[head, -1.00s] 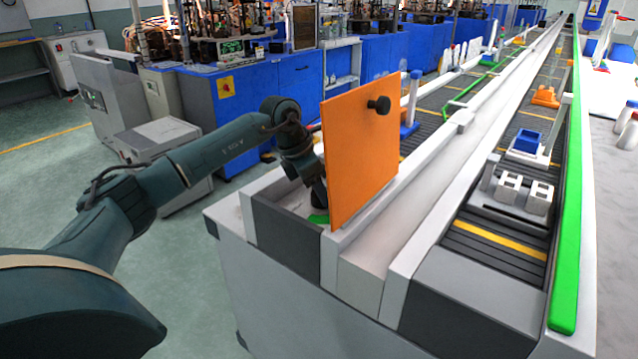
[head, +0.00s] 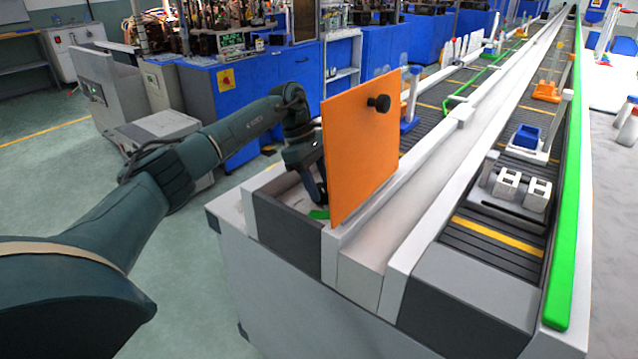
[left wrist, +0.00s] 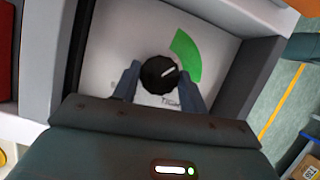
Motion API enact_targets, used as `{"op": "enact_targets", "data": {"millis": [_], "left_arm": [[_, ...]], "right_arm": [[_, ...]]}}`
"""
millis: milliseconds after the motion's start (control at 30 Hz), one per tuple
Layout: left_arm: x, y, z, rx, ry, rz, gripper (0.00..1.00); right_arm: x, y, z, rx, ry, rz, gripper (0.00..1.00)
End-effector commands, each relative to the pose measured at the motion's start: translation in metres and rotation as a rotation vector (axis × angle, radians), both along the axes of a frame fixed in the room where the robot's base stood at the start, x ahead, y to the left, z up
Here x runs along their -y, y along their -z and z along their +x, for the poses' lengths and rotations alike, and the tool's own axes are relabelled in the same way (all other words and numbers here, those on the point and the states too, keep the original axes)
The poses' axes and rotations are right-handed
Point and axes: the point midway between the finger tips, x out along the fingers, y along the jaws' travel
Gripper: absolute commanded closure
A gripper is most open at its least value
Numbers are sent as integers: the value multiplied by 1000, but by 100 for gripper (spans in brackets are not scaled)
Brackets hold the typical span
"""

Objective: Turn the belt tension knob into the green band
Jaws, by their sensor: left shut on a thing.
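The belt tension knob (left wrist: 158,75) is black and round with a white pointer line, and sits on a pale panel in the left wrist view. My left gripper (left wrist: 160,80) is shut on it, one finger on each side. The green band (left wrist: 187,56) curves beside the knob at its upper right. The pointer line aims up and right, toward the band. In the head view my left gripper (head: 316,190) reaches down behind the orange panel (head: 358,150), and only a bit of the green band (head: 319,214) shows. The knob is hidden there. My right gripper is not in view.
The orange panel, with a black knob (head: 379,103) on its face, stands close beside my left gripper. Dark and white walls (head: 285,232) frame the recess. The conveyor (head: 500,235) with a green rail (head: 566,230) runs away at right.

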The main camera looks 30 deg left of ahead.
Motion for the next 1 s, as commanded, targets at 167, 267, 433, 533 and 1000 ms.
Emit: {"op": "enact_targets", "data": {"millis": [167, 267, 433, 533, 1000], "left_arm": [[0, 0, 1, 2, 77, 0, 80], [0, -1, 1, 2, 105, 0, 80], [0, -1, 1, 4, 128, 0, 80], [0, -1, 1, 4, 134, 1, 80], [0, 0, 1, 2, 132, 1, 44]], "right_arm": [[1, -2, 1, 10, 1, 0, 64], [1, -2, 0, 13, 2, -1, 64], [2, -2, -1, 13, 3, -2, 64], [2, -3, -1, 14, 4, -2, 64], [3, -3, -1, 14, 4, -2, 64]]}}
